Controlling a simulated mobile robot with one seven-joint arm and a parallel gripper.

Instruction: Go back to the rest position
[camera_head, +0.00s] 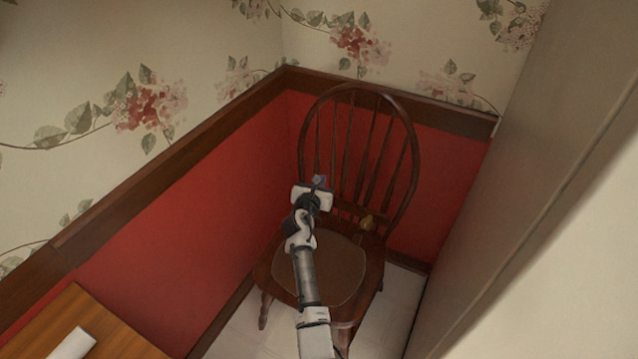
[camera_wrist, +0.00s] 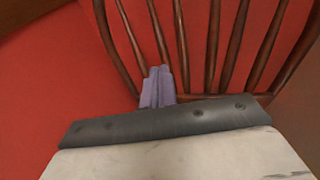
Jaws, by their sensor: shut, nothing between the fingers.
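My gripper (camera_head: 318,182) is over the seat of a dark wooden chair, in front of its spindle back. In the wrist view its purple-grey fingers (camera_wrist: 158,86) are together with nothing between them, and the chair's spindles (camera_wrist: 215,45) stand behind them. My arm reaches up from the bottom of the head view and hides part of the seat.
The wooden chair (camera_head: 345,268) stands in a corner between red wainscot walls (camera_head: 190,235). A small yellowish-brown object (camera_head: 368,222) lies at the seat's rear, right of my gripper. A beige panel (camera_head: 530,180) bounds the right. A wooden surface (camera_head: 105,325) is at lower left.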

